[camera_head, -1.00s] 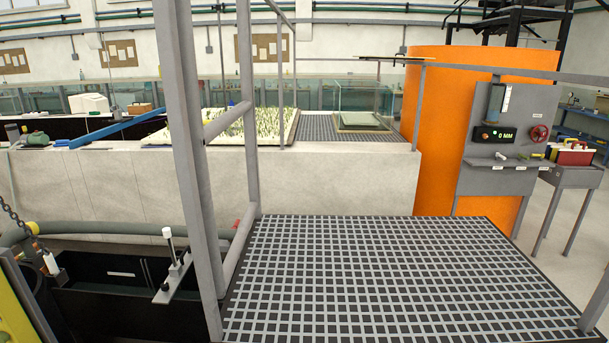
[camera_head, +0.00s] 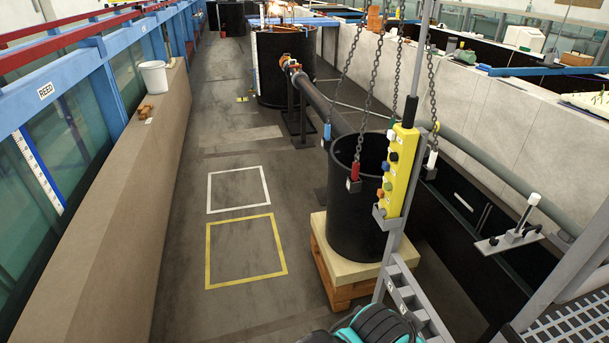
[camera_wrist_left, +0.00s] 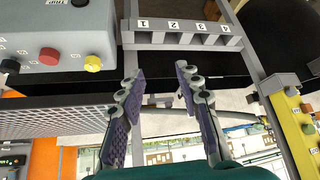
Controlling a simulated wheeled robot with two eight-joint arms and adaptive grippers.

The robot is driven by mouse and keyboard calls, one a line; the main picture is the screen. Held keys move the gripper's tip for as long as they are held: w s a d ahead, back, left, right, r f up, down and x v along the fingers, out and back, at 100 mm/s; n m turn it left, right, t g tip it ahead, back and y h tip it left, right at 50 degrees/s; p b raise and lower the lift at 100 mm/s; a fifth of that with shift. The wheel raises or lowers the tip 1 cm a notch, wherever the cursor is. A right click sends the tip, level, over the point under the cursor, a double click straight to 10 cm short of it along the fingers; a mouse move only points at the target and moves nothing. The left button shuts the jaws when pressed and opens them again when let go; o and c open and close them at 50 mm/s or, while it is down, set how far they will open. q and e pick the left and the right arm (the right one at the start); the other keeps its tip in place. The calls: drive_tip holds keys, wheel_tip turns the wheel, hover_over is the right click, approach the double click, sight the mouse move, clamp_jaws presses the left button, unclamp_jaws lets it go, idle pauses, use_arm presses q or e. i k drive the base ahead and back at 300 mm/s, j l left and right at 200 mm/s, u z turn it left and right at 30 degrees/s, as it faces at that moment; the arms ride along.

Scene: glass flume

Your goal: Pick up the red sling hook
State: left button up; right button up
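The red sling hook (camera_head: 355,171) hangs at the lower end of a chain in the head view, by the near rim of the black round tank (camera_head: 345,220). Other chains end in a blue hook (camera_head: 327,131) and a white-tipped one (camera_head: 432,160). My left gripper shows in the wrist view (camera_wrist_left: 160,72), with its two fingers apart and nothing between them. The red hook is not seen in the wrist view. A teal and black part of my arm shows at the bottom of the head view. My right gripper is in neither view now.
A yellow button pendant (camera_head: 402,170) stands on a grey post right of the hook. A numbered slotted rack (camera_head: 410,300) is below it and fronts the gripper in the wrist view (camera_wrist_left: 185,40). A grey button box (camera_wrist_left: 50,35) is nearby. Floor with taped squares (camera_head: 245,250) is clear.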

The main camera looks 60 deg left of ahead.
sight(356, 165)
drive_tip(key=u, duration=1.55)
drive_tip(key=z, duration=0.4)
drive_tip(key=i+j+z, duration=0.15)
drive_tip(key=j+z, duration=0.15)
drive_tip(key=z, duration=0.15)
drive_tip(key=i+j+z, duration=0.1)
drive_tip(key=j+z, duration=0.65)
drive_tip(key=z, duration=0.15)
